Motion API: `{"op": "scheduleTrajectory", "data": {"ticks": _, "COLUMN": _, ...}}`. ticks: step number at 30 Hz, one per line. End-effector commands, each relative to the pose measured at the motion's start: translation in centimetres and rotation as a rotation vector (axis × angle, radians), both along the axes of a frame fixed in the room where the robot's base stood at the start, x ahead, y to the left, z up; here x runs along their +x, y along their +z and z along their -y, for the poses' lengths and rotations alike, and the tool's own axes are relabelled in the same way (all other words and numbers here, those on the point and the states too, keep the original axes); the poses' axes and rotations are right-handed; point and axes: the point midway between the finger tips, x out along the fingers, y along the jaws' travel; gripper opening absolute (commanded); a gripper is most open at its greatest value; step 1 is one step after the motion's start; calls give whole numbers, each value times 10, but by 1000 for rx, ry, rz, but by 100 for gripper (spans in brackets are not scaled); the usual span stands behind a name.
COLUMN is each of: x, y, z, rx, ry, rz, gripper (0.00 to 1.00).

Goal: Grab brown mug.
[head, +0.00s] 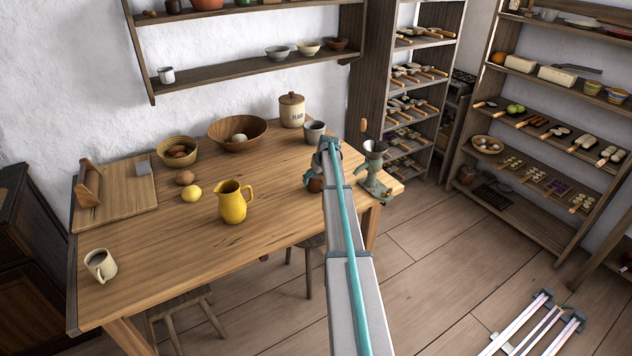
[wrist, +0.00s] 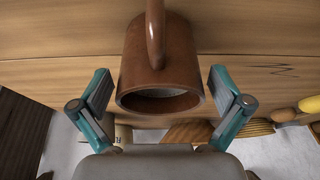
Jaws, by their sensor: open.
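The brown mug (wrist: 160,62) is close in front of my gripper in the wrist view. Its open rim faces the camera and its handle is at the top of the picture. My gripper (wrist: 160,94) is open, with one finger on each side of the mug and a gap visible on both sides. In the head view, my arm hides most of the mug; a small brown part of it (head: 315,185) shows beside the arm on the table's right part. The fingertips are hard to make out in that view.
The wooden table (head: 150,235) also holds a yellow jug (head: 232,203), a cream mug (head: 101,265), a grey cup (head: 315,131), a flour canister (head: 292,111) and bowls. A metal grinder (head: 373,170) stands at the right edge, close to my arm. The table's middle front is clear.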

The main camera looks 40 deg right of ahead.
Motion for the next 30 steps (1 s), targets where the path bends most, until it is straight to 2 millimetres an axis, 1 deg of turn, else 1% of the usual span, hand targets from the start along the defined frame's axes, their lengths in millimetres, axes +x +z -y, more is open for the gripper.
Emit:
{"op": "scheduleTrajectory", "data": {"ticks": 7, "x": 1, "y": -2, "z": 0, "rx": 0, "ry": 0, "rz": 1, "gripper": 100}}
{"op": "scheduleTrajectory", "data": {"ticks": 19, "x": 0, "y": -2, "z": 0, "rx": 0, "ry": 0, "rz": 0, "gripper": 33}}
{"op": "scheduleTrajectory", "data": {"ticks": 30, "x": 1, "y": -1, "z": 0, "rx": -1, "ry": 0, "rz": 1, "gripper": 33}}
